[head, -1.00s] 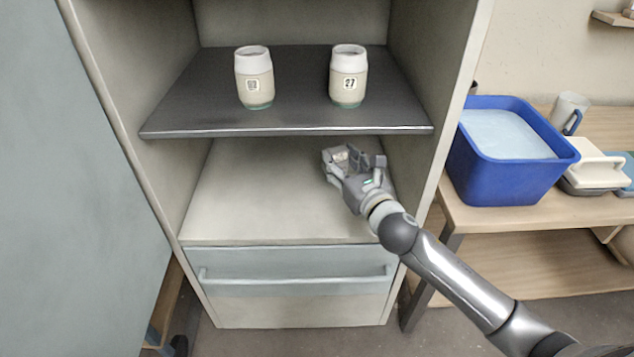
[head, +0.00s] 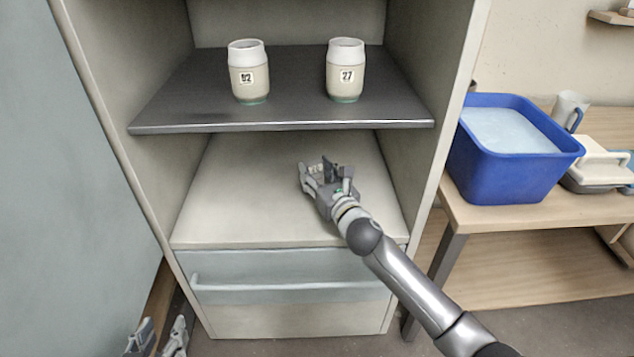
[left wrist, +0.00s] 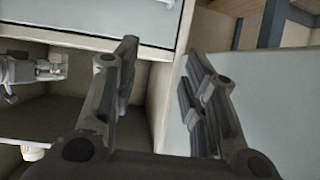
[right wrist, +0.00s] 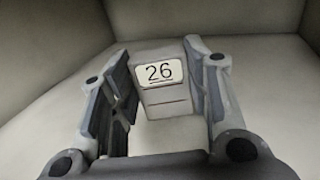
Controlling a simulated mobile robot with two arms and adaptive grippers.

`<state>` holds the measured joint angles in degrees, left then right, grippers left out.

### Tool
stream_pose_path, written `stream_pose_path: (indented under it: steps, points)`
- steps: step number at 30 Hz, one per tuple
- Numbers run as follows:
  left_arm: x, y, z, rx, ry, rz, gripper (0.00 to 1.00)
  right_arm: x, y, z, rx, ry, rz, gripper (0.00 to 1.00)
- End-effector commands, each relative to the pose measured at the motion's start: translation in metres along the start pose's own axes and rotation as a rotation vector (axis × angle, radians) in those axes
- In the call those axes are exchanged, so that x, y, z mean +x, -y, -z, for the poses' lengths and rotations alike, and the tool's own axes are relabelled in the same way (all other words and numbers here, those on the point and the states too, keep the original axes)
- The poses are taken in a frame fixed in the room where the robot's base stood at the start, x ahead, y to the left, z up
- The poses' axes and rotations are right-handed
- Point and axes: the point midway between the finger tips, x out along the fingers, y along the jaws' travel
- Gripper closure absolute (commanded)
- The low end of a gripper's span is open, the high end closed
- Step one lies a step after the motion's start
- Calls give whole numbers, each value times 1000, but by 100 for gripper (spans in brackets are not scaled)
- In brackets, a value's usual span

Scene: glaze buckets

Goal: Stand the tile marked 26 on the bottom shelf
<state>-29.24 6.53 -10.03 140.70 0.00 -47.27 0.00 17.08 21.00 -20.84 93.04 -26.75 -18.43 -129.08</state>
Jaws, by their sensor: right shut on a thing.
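The pale tile marked 26 (right wrist: 160,95) is between the fingers of my right gripper (right wrist: 158,75) in the right wrist view, its number plate facing the camera. My right gripper (head: 324,172) is shut on it, inside the lower compartment of the cabinet in the head view. The tile is mostly hidden there by the fingers. The bottom shelf (head: 235,200) is a bare, light surface beneath the gripper; I cannot tell whether the tile touches it. My left gripper (head: 156,338) is low at the left, outside the cabinet; it is open and empty in the left wrist view (left wrist: 165,70).
Side walls bound the compartment. A blue bucket (head: 510,165) stands on a bench at right. A drawer (head: 290,278) is shut below.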

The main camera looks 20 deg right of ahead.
Motion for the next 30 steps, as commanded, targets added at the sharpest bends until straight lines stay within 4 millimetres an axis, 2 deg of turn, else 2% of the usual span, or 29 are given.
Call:
stream_pose_path:
  steps: [1,6,9,13,26,27,30]
  points:
    - [3,-2,8,0,-55,-4,60,0,0,8,3,-1,1,88]
    - [4,-6,43,0,-229,-13,60,0,0,20,2,-1,0,88]
    - [2,-8,56,-1,-295,-17,60,0,0,23,2,-1,0,88]
    - [0,-9,64,-1,-331,-19,60,0,0,24,1,0,0,88]
    - [-2,-9,69,-2,-359,-21,60,0,0,27,1,0,0,88]
    - [-2,-9,70,-2,-362,-21,60,0,0,27,1,-2,0,51]
    - [-2,-9,69,-2,-360,-21,60,0,0,27,1,-2,0,38]
